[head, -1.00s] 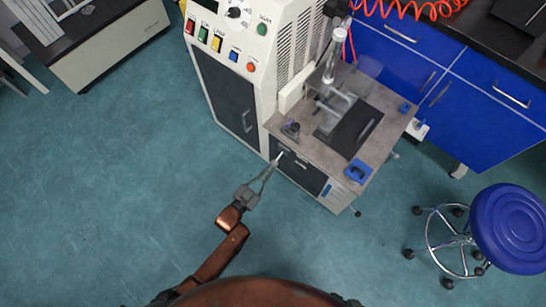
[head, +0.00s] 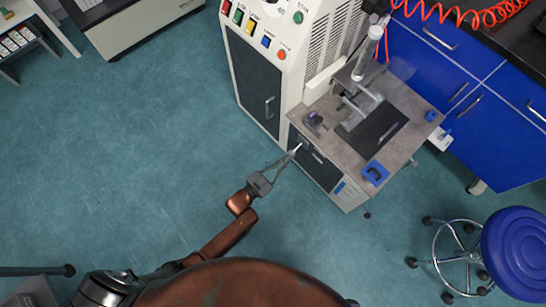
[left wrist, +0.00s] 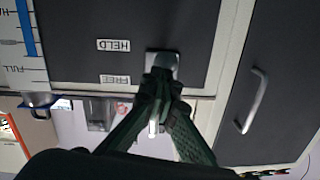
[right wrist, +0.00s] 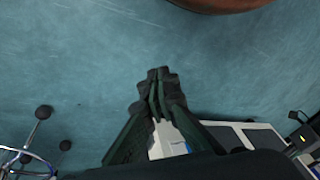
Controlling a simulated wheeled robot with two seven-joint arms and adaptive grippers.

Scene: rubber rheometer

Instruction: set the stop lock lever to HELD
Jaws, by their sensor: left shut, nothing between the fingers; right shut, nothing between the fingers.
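The stop lock lever (left wrist: 172,60) shows only as a pale metal piece behind my left fingertips in the left wrist view. Its exact setting is hidden. The HELD label (left wrist: 114,45) and the FREE label (left wrist: 114,79) appear upside down beside it on the dark front panel, HELD higher in that picture. My left gripper (left wrist: 161,68) is shut and empty, its tips at or against the metal piece, about level between the labels. In the head view it (head: 297,149) reaches the cabinet front's upper left. My right gripper (right wrist: 158,76) is shut and empty over open floor.
The rheometer's grey bench top (head: 318,107) overhangs the panel, with a blue block (head: 375,173) at its front edge. The white control cabinet (head: 262,82) stands to the left. A blue stool (head: 522,250) stands right. The floor before the panel is clear.

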